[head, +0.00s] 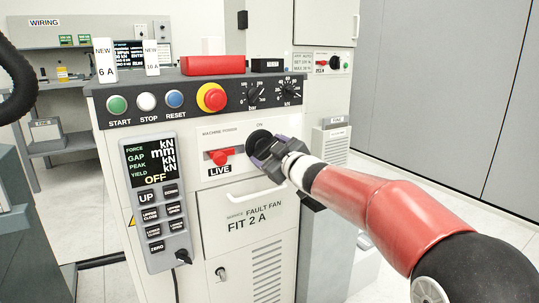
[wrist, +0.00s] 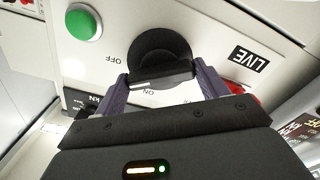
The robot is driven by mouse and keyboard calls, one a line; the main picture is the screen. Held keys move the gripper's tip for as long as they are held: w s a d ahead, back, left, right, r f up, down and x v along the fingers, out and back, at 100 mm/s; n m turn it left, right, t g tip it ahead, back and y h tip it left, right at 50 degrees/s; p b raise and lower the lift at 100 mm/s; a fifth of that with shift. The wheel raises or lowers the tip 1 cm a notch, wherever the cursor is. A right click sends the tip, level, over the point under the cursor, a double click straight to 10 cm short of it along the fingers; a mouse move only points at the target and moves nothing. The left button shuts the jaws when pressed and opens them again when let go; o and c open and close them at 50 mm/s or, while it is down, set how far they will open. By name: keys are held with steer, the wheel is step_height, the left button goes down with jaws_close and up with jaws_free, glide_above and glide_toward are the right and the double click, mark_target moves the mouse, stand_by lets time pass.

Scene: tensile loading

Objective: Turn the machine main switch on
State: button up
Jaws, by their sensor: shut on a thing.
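The machine main switch is a black round knob (head: 259,140) on the white "MACHINE POWER" panel, with an ON mark above it. In the wrist view the knob (wrist: 158,48) shows its raised grip bar, with OFF and ON printed beside it. My gripper (head: 266,148) reaches in from the right and covers part of the knob. In the wrist view my gripper's fingers (wrist: 161,80) stand at both sides of the grip bar and are shut on it. The handheld display (head: 152,160) reads OFF. I cannot tell exactly which mark the knob points to.
A red lever (head: 219,157) with a LIVE label sits left of the knob. A red emergency stop (head: 212,97) and START, STOP and RESET buttons are above. A drawer handle (head: 256,195) is below. A green lamp or button (wrist: 84,22) shows in the wrist view.

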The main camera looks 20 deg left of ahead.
steer(key=n+b, duration=0.3)
steer(key=n, duration=0.8)
steer(key=shift+f+b, duration=0.15)
steer(key=shift+b, duration=0.2)
steer(key=shift+n, duration=0.3)
steer(key=o, duration=1)
steer(key=b+v, duration=0.1)
steer(key=v, duration=0.6)
steer(key=shift+s+d, duration=0.25)
steer(key=shift+s, duration=0.05)
